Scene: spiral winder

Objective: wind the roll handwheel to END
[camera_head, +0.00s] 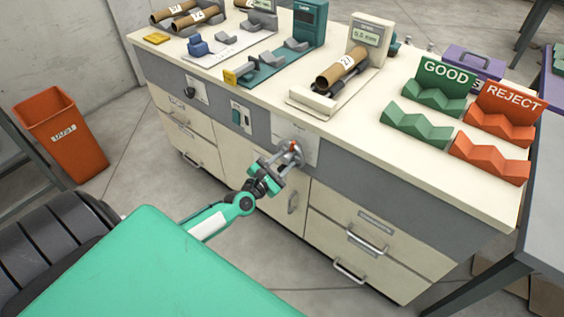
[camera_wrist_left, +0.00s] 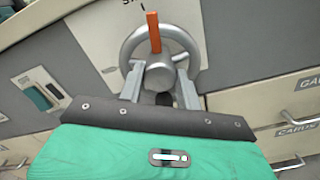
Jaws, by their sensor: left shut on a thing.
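The roll handwheel (camera_head: 297,147) is a grey ring on a light plate in the bench's front panel. In the left wrist view the handwheel (camera_wrist_left: 126,52) has a grey round hub and an orange bar pointing up near a black tick. Letters beginning with "S" show above the tick; the rest is cut off. My left gripper (camera_head: 282,161) reaches the wheel from the front. In the left wrist view its fingers (camera_wrist_left: 159,90) are shut on the lower part of the wheel, around the hub. The END mark cannot be made out. My right gripper is out of view.
Drawers with handles (camera_head: 367,243) are below. An orange bin (camera_head: 68,135) stands on the floor at left.

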